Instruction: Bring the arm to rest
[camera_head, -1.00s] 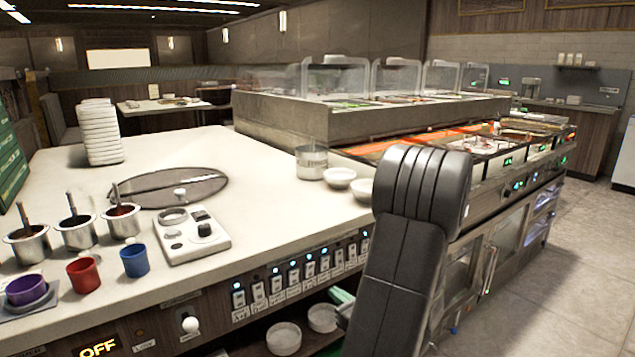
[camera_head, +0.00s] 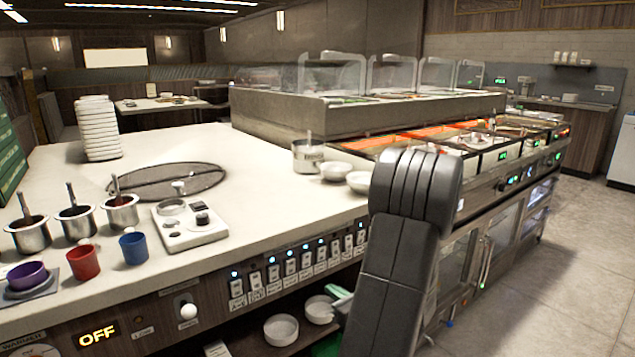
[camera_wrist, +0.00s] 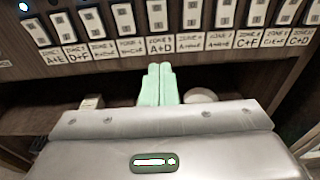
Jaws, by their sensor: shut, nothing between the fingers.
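My gripper (camera_wrist: 155,72) shows in the wrist view with its two pale green fingers side by side, shut and empty. They point at the counter's front, just below the row of labelled zone switches (camera_wrist: 160,43). In the head view, my folded arm stands in front of the counter at the right of centre, and the green fingers (camera_head: 340,297) show just left of it, near the open shelf under the switches. The rest of the gripper is hidden behind the arm there.
White bowls (camera_head: 281,329) sit on the shelf close to the fingers. The counter (camera_head: 260,205) above holds sauce pots (camera_head: 75,220), coloured cups (camera_head: 134,247), a control box (camera_head: 190,226) and two bowls near the edge. Open floor (camera_head: 570,270) lies at the right.

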